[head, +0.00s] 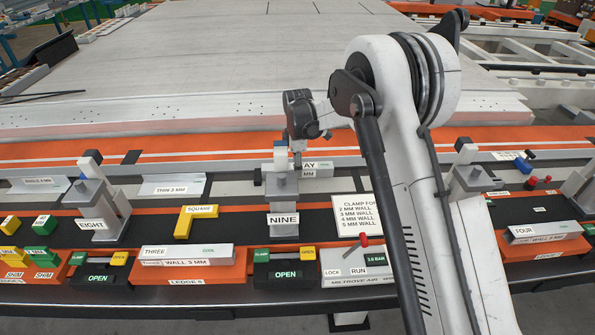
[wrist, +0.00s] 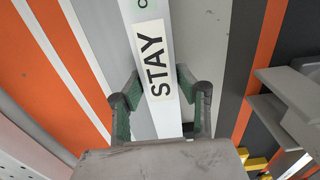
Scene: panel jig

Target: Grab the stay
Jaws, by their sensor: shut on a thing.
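The stay is a pale grey-white bar with a "STAY" label (wrist: 154,60) running up the middle of the wrist view. My gripper (wrist: 160,80) has one dark green finger on each side of the bar and is shut on it. In the head view my gripper (head: 298,158) is pointed down just behind the block marked NINE. Part of the stay (head: 319,168) shows to its right, with only the end of its label readable. The rest of the stay is hidden behind the gripper and the NINE block.
The grey clamp block NINE (head: 283,220) stands just in front of the gripper. Clamp block EIGHT (head: 97,222) is to the left, with a yellow square (head: 195,221) between. A white sign (head: 356,216) stands right of NINE. A large flat panel (head: 200,60) lies behind.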

